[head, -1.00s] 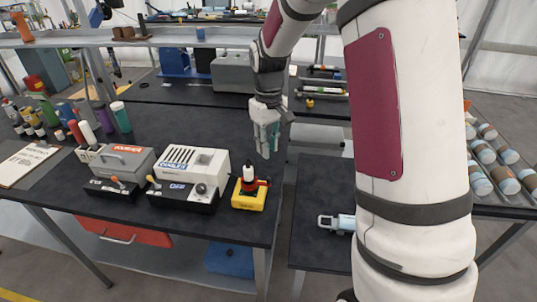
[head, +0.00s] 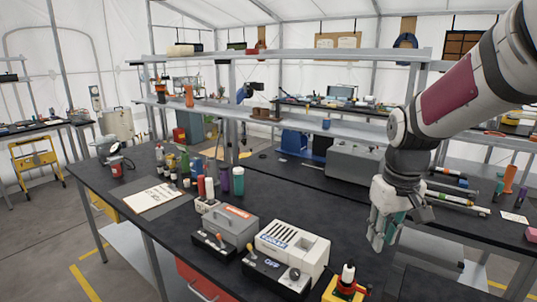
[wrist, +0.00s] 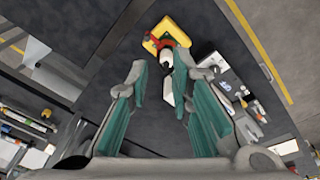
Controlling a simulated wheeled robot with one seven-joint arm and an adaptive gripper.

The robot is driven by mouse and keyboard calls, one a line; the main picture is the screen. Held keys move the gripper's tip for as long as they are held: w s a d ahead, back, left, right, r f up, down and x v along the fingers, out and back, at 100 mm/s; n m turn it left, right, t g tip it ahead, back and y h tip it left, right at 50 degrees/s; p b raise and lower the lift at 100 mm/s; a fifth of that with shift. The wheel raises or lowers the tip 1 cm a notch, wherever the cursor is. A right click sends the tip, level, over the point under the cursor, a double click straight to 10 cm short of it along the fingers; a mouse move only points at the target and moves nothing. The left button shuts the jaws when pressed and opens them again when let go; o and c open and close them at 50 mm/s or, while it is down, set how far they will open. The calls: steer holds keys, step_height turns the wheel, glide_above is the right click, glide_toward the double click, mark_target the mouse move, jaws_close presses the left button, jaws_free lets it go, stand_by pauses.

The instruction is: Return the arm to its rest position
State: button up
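My gripper (head: 379,236) hangs from the arm at the right of the head view, fingers pointing down above the dark table (head: 150,222). In the wrist view my gripper (wrist: 160,95) shows two teal-padded fingers spread apart with nothing held between them. A yellow base with a red and white-topped piece (head: 345,285) stands on the table below and in front of the gripper. It also shows beyond the fingertips in the wrist view (wrist: 167,35).
A grey shelf (head: 280,122) runs behind.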

steer(key=s+a+r+t, duration=0.2)
steer(key=s+r, duration=0.2)
steer(key=s, duration=0.5)
steer(key=s+a+r+m+t, duration=0.1)
steer(key=s+a+r+t, duration=0.1)
steer(key=s, duration=0.8)
steer(key=shift+s+a+r, duration=0.3)
steer(key=shift+a+r, duration=0.4)
steer(key=shift+r, duration=0.3)
